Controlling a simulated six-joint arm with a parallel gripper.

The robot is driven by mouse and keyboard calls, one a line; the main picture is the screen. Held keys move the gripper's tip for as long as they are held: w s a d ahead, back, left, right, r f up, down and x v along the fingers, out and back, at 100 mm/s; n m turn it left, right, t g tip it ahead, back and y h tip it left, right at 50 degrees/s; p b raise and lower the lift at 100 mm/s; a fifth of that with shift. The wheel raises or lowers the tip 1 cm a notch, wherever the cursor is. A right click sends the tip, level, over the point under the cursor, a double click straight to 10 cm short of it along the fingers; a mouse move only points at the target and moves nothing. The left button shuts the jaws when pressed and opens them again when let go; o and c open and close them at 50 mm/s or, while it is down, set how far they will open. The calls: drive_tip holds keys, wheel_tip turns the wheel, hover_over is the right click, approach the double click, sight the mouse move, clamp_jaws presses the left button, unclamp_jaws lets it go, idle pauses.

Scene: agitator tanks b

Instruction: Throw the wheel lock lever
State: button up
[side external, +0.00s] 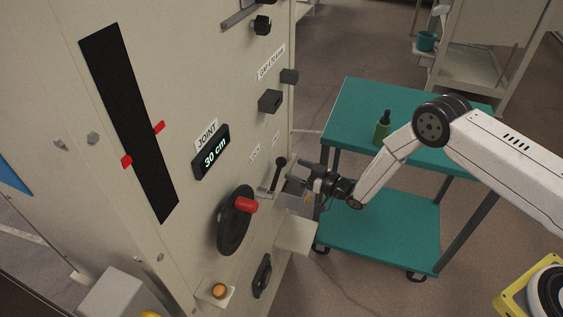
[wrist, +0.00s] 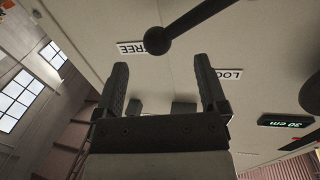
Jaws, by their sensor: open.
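The wheel lock lever is a black rod with a ball knob (side external: 281,161) on the pale panel, tilted up and to the right in the side view. In the wrist view its knob (wrist: 157,40) overlaps the edge of the FREE label (wrist: 131,47), and its rod runs to the top right. The LOCK label (wrist: 229,74) is to the right. My gripper (side external: 295,171) is just right of the knob in the side view. In the wrist view my gripper (wrist: 159,75) is open and empty; the knob appears beyond and between the fingertips. Contact with the knob is not visible.
A black handwheel (side external: 230,236) with a red handle (side external: 246,205) is left of and below the lever. A display (side external: 213,152) reads 30 cm. A teal cart (side external: 340,108) carrying a green bottle (side external: 382,130) stands behind my arm.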

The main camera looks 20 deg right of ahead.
sight(280, 162)
drive_tip(key=shift+x, duration=3.15)
drive_tip(key=shift+c, duration=0.2)
clamp_jaws()
